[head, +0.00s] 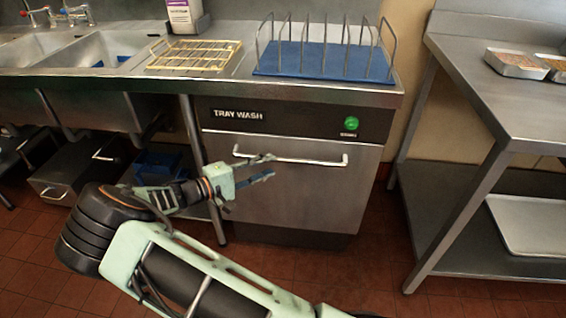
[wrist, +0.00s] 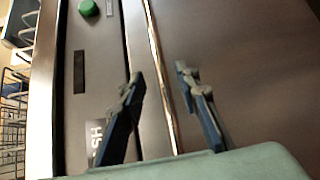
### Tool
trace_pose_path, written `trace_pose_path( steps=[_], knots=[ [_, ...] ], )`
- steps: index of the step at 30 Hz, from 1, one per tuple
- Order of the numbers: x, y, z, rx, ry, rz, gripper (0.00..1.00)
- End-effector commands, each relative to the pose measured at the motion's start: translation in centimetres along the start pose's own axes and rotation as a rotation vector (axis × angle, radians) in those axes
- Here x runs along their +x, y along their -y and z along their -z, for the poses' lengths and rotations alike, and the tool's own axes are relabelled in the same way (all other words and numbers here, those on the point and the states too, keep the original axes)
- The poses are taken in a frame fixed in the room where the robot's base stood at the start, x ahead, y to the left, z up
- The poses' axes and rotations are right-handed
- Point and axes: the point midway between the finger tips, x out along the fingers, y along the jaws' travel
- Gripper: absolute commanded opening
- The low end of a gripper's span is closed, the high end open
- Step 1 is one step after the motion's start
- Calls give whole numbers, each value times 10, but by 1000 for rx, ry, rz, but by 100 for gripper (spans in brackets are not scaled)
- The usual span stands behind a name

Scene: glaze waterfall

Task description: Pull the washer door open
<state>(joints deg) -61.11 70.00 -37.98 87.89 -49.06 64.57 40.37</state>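The washer, marked TRAY WASH, has a steel door (head: 310,200) that looks closed under a dark control panel. A horizontal bar handle (head: 315,161) runs along the top of the door. My gripper (head: 268,167) is open and empty in front of the left part of the handle. In the wrist view the handle (wrist: 157,60) runs lengthwise between the two spread fingers of my gripper (wrist: 158,76). Neither finger visibly touches it. I cannot tell whether the fingertips reach past the bar. Part of the handle's left end is hidden behind a finger.
A green button (head: 351,123) is on the panel. A blue tray with a wire rack (head: 325,60) stands on the counter above. A steel table (head: 500,100) stands to the right, with a lower shelf.

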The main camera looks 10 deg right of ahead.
Motion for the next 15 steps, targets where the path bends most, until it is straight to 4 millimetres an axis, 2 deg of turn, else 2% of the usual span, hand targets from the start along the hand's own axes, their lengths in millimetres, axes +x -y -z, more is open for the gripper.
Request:
trace_pose_path(
  steps=[1,6,10,15],
  knots=[
    [12,2,-1,0,4,0,30],
    [42,2,-1,0,3,1,30],
    [59,2,0,0,2,1,30],
    [68,1,0,1,0,1,30]
  ],
)
